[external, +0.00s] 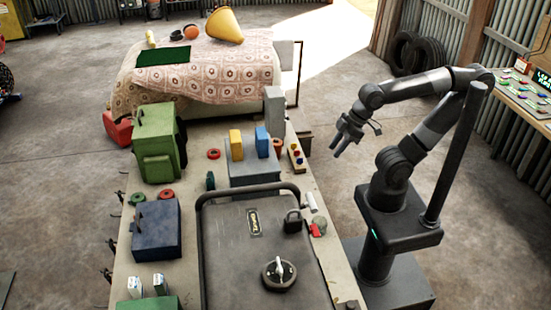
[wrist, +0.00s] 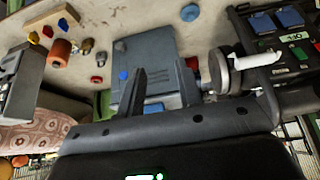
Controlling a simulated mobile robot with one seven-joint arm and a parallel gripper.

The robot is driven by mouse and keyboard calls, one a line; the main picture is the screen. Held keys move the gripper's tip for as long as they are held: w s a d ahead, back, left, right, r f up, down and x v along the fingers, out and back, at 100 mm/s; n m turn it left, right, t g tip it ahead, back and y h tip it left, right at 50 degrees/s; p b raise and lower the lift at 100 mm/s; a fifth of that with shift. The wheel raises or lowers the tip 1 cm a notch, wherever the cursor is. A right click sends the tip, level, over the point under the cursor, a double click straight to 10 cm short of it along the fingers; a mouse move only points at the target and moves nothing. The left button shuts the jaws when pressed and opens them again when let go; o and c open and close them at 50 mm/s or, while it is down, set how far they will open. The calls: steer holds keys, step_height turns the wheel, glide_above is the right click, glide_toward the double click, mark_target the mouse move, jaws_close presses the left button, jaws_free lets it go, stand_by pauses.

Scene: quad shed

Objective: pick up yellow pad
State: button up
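A yellow pad (external: 236,143), a small upright block, stands on the grey box (external: 254,176) in the external view, left of a similar blue block (external: 262,139). I cannot make out the yellow pad in the wrist view. A grey box also shows there (wrist: 145,60), partly behind my fingers. My gripper (external: 338,146) hangs in the air to the right of the table, apart from the pad. In the wrist view its two fingers (wrist: 162,68) are spread with nothing held between them.
A grey metal case (external: 225,250) with a raised handle fills the table's front. A wooden block with coloured knobs (external: 296,156) and a grey upright box (external: 274,107) stand near the right edge.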

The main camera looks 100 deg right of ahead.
steer(key=o, duration=1.4)
steer(key=g, duration=0.1)
glide_toward(236, 135)
step_height(236, 135, down, 3)
steer(key=x, duration=0.5)
steer(key=shift+a, duration=0.15)
steer(key=shift+w+r+x, duration=0.1)
steer(key=shift+w+x, duration=0.05)
steer(key=shift+x, duration=0.7)
steer(key=shift+w+r+x, duration=0.1)
steer(key=shift+w+x, duration=0.05)
steer(key=shift+x, duration=0.7)
steer(key=shift+w+x, duration=0.2)
steer(key=shift+x, duration=0.65)
